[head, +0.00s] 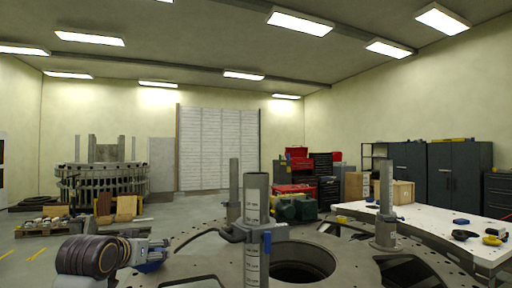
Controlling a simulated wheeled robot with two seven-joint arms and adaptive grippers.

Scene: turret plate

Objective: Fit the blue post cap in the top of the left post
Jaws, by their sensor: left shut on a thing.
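Several grey posts stand upright on the turret plate (190,245): a near one (257,195) with a hollow-looking top, a thinner one (234,185) just left behind it, and one at the right (386,185). Which is the left post is not certain. My left gripper (150,260) is low at the left, well apart from the posts and below their tops. It is shut on a blue thing, likely the blue post cap (152,267), partly hidden by the gripper. My right gripper is not in view.
The plate has a large round opening (303,262). A white table (420,222) at the right bears small blue, black and yellow things. Air between my left gripper and the near post looks clear.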

